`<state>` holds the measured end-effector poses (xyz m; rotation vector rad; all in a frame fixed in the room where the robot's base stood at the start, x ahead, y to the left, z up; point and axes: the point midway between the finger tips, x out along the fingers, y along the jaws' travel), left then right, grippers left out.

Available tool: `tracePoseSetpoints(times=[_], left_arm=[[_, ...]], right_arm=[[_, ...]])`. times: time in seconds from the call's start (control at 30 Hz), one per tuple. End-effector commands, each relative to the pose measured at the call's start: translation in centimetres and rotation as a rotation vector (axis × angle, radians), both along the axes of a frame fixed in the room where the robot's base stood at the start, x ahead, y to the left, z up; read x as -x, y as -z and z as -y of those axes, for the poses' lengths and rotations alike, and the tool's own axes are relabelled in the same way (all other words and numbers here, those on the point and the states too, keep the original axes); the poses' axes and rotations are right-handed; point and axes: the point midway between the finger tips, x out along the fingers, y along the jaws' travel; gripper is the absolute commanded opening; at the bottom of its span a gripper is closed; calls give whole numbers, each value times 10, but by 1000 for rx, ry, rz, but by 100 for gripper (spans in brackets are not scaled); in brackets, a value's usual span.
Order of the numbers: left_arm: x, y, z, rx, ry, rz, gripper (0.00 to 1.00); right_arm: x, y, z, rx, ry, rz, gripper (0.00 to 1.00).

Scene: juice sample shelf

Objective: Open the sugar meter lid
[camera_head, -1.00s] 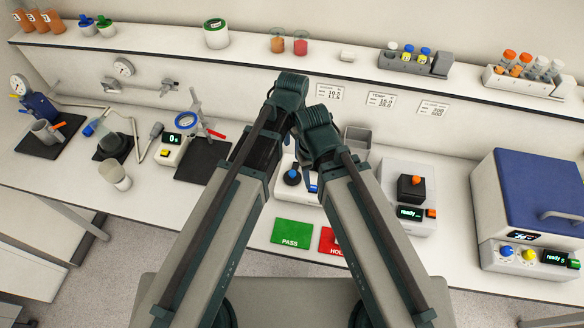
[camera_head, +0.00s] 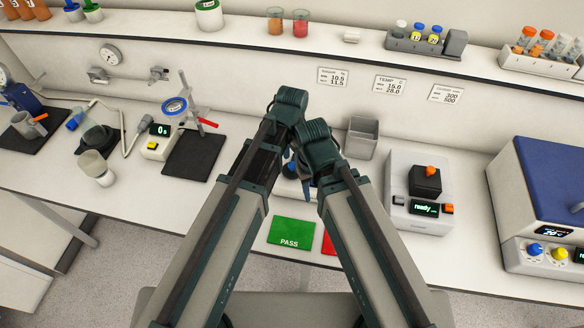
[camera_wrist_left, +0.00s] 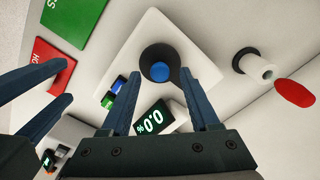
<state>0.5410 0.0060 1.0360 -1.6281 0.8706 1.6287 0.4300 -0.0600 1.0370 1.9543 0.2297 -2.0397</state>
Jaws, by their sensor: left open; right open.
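The sugar meter (camera_wrist_left: 205,72) is a white box with a lit display (camera_wrist_left: 152,121) reading 0.0 % and green and blue buttons. Its round black lid (camera_wrist_left: 148,54) with a blue knob (camera_wrist_left: 159,73) appears closed. My left gripper (camera_wrist_left: 155,82) is open, with one finger to each side of the lid's near part and nothing held. Whether the fingers touch the lid I cannot tell. My right gripper (camera_wrist_left: 69,83) is open and empty at the left of the wrist view. In the head view, my arms hide most of the meter.
A green PASS mat (camera_head: 291,240) and a red mat (camera_head: 329,243) lie in front of the meter. A grey bin (camera_head: 362,140) stands behind, right of my arms. A box with a black top and orange knob (camera_head: 418,218) is at right. A black mat (camera_head: 193,153) lies left.

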Motion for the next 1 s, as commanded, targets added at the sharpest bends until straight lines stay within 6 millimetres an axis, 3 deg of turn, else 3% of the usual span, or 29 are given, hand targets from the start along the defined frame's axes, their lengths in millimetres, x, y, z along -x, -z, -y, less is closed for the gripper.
tracePoseSetpoints(times=[0.1,0.4,0.77,1.0], left_arm=[[0,12,0,0,0,0,62],[0,11,0,0,0,0,62],[0,12,0,0,0,0,0],[0,12,0,0,0,0,0]], right_arm=[[0,12,0,0,-1,0,50],[0,12,0,0,-1,0,50],[0,12,0,0,-1,0,50],[0,12,0,0,-1,0,50]])
